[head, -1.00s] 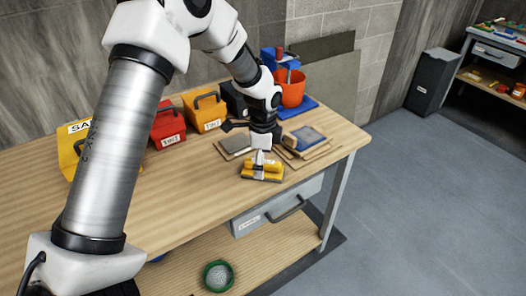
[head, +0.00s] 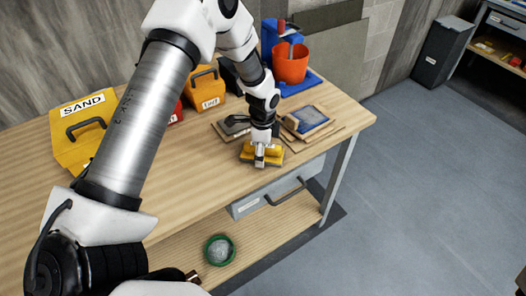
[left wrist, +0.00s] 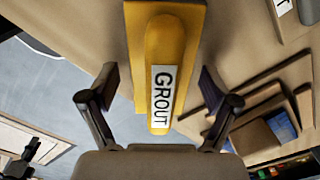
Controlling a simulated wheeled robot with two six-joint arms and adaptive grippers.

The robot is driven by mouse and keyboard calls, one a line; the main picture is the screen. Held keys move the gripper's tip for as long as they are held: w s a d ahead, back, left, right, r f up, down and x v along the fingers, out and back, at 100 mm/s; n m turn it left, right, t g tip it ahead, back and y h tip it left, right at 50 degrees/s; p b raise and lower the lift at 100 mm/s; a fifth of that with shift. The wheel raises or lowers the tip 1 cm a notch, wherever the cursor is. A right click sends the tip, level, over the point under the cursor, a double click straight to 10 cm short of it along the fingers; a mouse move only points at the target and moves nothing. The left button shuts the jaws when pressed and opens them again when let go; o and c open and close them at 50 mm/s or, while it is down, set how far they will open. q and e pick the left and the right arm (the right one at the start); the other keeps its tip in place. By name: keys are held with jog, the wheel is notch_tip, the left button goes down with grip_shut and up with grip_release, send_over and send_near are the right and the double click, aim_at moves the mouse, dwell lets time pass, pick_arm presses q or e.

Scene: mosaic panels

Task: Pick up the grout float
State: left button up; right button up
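The grout float (head: 246,153) is yellow and lies on the wooden workbench near its front edge. In the left wrist view the float (left wrist: 180,40) shows its long rounded handle with a white GROUT label. My left gripper (left wrist: 160,85) is open, with one dark finger on each side of the handle and visible gaps to it. In the head view my left gripper (head: 261,148) is right over the float and partly hides it. My right gripper is not in view.
Behind stand a yellow SAND box (head: 82,130), an orange box (head: 207,90) and an orange bucket (head: 290,66). Flat boards with a blue panel (head: 308,117) lie right of the float. A green-rimmed bowl (head: 220,250) sits on the lower shelf. Bench at front left is clear.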

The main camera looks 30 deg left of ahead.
pick_arm(q)
jog(key=shift+s+r, duration=0.2)
jog(key=shift+s, duration=0.1)
jog(key=c, duration=0.8)
jog(key=shift+f, duration=0.15)
jog(key=shift+c, duration=0.8)
jog(key=shift+w+r+b, duration=0.2)
jog(key=shift+r+b, duration=0.05)
jog(key=shift+b, duration=0.1)
notch_tip(320, 180, up, 2)
jog(key=shift+r+b, duration=0.25)
jog(key=shift+b, duration=0.45)
jog(key=s+d+b, duration=0.1)
jog(key=s+d, duration=0.1)
jog(key=s, duration=0.2)
jog(key=s+d+r+b, duration=0.1)
jog(key=s+d, duration=0.1)
jog(key=s, duration=0.3)
jog(key=s+d+r+b, duration=0.1)
jog(key=s+d+b, duration=0.1)
jog(key=s, duration=0.3)
jog(key=shift+s+d, duration=0.1)
jog(key=shift+s, duration=0.1)
